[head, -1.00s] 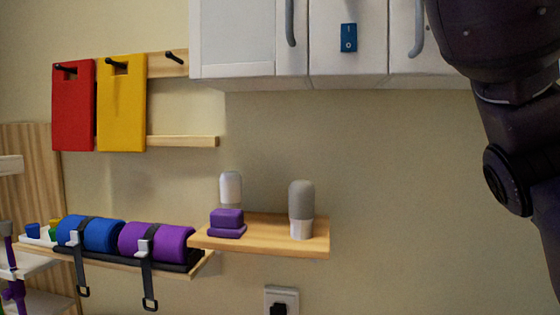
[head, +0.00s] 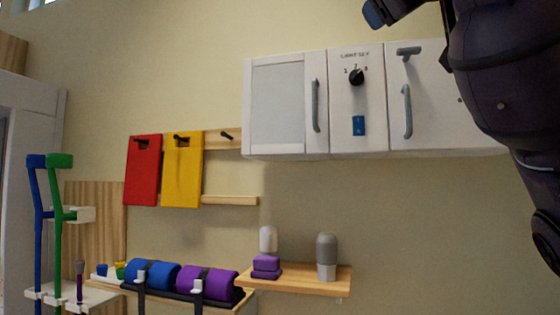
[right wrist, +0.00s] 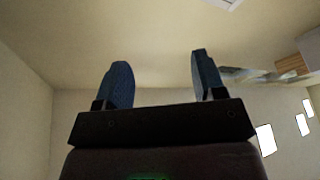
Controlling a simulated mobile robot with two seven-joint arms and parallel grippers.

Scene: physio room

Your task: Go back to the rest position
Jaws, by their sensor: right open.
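My right gripper (right wrist: 160,72) shows in the right wrist view with its two blue fingers apart and nothing between them. It points up toward the bare ceiling and upper wall and touches nothing in view. In the head view my dark right arm comes in at the top right, in front of the right end of the white wall cabinet (head: 287,108). A blue fingertip shows at the top edge there. My left gripper is not in view.
A wooden shelf (head: 300,286) holds purple blocks and two grey-and-white bottles. Blue and purple rolls (head: 207,282) lie on a lower shelf. Red (head: 143,172) and yellow boards hang from hooks. Blue and green crutches (head: 57,215) stand left. The wall below the cabinet is mostly bare.

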